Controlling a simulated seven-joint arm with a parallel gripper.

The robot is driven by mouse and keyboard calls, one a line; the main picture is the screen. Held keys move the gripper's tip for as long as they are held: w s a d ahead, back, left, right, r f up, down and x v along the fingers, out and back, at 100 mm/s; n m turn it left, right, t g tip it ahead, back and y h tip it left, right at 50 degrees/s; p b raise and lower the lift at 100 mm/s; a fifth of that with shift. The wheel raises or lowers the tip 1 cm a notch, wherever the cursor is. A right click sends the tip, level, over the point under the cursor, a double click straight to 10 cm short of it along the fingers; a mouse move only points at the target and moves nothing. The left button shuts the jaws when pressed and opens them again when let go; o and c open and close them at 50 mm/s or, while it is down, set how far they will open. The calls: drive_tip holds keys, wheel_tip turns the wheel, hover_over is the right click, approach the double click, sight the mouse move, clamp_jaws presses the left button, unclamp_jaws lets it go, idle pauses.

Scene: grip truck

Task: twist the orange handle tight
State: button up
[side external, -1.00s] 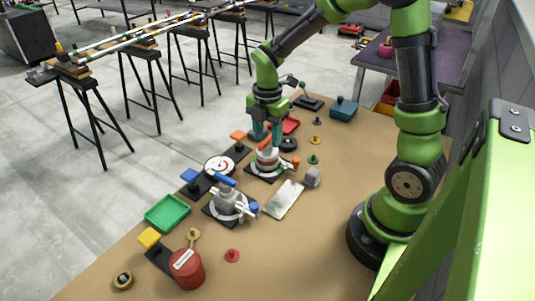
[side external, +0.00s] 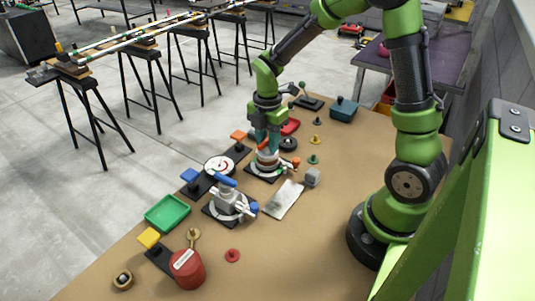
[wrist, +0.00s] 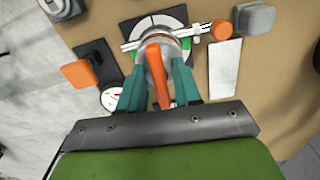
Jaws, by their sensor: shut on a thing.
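The orange handle (wrist: 157,72) sits on top of a round silver fixture on a dark square base plate (wrist: 150,22). In the wrist view it runs lengthwise between the two teal fingers of my gripper (wrist: 160,82). My gripper is shut on the handle. In the side view my gripper (side external: 268,138) points down over the fixture (side external: 267,164), and its fingers hide most of the handle. An orange round knob (wrist: 222,30) stands on the fixture's side.
A similar fixture with a blue handle (side external: 223,180) stands nearer the camera. A round dial (side external: 219,166) and an orange square block (wrist: 80,73) are beside the fixture. A pale flat plate (side external: 284,198) and grey block (side external: 312,177) lie to its right. The table's right-hand middle is clear.

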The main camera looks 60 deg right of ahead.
sight(267, 139)
drive_tip(key=m, duration=0.4)
drive_tip(key=shift+m, duration=0.4)
drive_tip(key=m, duration=1.5)
drive_tip(key=o, duration=0.7)
drive_tip(key=shift+r, duration=3.75)
